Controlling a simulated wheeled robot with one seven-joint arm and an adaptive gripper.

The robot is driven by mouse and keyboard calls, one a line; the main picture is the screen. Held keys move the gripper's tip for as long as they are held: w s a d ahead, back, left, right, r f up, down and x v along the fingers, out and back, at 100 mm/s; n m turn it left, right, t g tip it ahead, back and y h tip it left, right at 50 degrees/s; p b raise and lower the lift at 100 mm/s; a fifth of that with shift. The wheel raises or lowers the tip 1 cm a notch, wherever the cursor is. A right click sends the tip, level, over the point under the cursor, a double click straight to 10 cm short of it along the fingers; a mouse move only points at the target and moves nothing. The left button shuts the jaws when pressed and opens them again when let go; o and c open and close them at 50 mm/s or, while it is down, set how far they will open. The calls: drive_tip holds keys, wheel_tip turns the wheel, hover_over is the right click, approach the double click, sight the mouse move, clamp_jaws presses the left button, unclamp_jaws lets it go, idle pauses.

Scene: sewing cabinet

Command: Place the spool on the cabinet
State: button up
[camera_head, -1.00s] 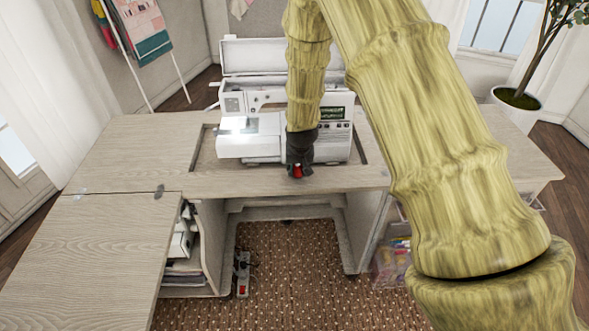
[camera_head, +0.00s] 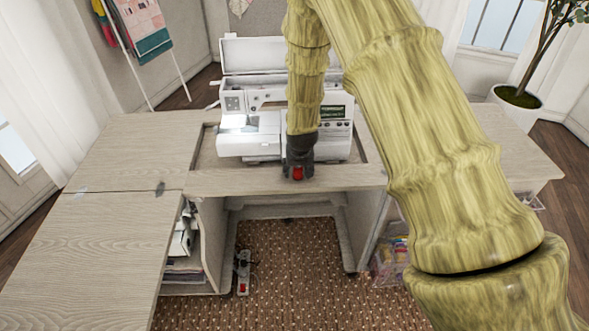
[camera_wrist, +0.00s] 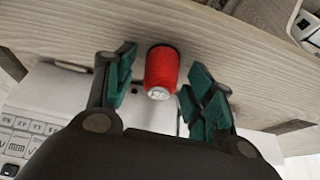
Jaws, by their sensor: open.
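The red spool (camera_head: 297,174) is on the front strip of the cabinet top (camera_head: 230,183), just in front of the sewing machine. In the wrist view the red spool (camera_wrist: 162,69) stands between the green-padded fingers of my gripper (camera_wrist: 160,88). The fingers are spread, with a gap visible on each side of the spool. My gripper (camera_head: 298,172) also shows in the head view, pointing down over the spool. The spool's underside is hidden, but it appears to rest on the wood.
The white sewing machine (camera_head: 250,135) sits in the recess right behind the gripper. The left leaf (camera_head: 90,240) and the right end of the top (camera_head: 515,150) are clear. A foot pedal (camera_head: 243,275) lies on the carpet below.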

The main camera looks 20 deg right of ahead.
drive_tip(key=b+v, duration=0.1)
drive_tip(key=v, duration=1.1)
drive_tip(key=shift+b, duration=0.3)
drive_tip(key=s+f+n+g, duration=0.1)
drive_tip(key=s+f+g, duration=0.1)
drive_tip(key=s+f, duration=1.85)
drive_tip(key=s+a+f, duration=0.1)
drive_tip(key=s+f, duration=0.2)
drive_tip(key=s, duration=0.4)
drive_tip(key=s+a+f+n+g, duration=0.1)
drive_tip(key=s+f, duration=0.3)
drive_tip(key=s, duration=0.4)
drive_tip(key=s+a+f+g+y, duration=0.1)
drive_tip(key=s+f, duration=0.2)
drive_tip(key=s, duration=0.4)
drive_tip(key=shift+s+f+n, duration=0.25)
drive_tip(key=shift+s+n, duration=0.1)
drive_tip(key=shift+n, duration=0.05)
drive_tip(key=shift+a, duration=0.1)
